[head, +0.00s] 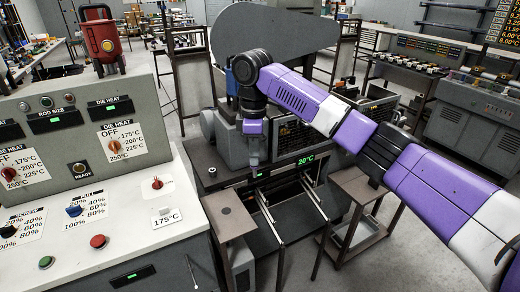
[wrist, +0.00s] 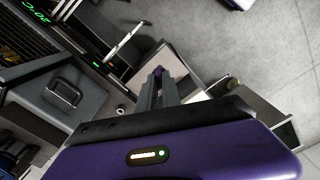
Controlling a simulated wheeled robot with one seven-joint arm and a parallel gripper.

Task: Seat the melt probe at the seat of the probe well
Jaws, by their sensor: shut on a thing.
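My gripper (head: 252,150) points down above the front part of the grey extruder (head: 232,182). In the wrist view its fingers (wrist: 158,88) are closed together on a small purple piece at their tips, which I take to be the melt probe (wrist: 158,71). Most of the probe is hidden by the fingers. A small dark round fitting (head: 212,170) on the extruder's top, left of the gripper, may be the probe well; a ring shows in the wrist view (wrist: 120,109). The gripper is apart from it. The seat inside is not visible.
A temperature display (head: 305,160) reads 20°C on the extruder front. A small stand (head: 225,211) is in front. The control console (head: 95,225) with dials and a 175°C card is at left. A brown side table (head: 355,188) stands at right.

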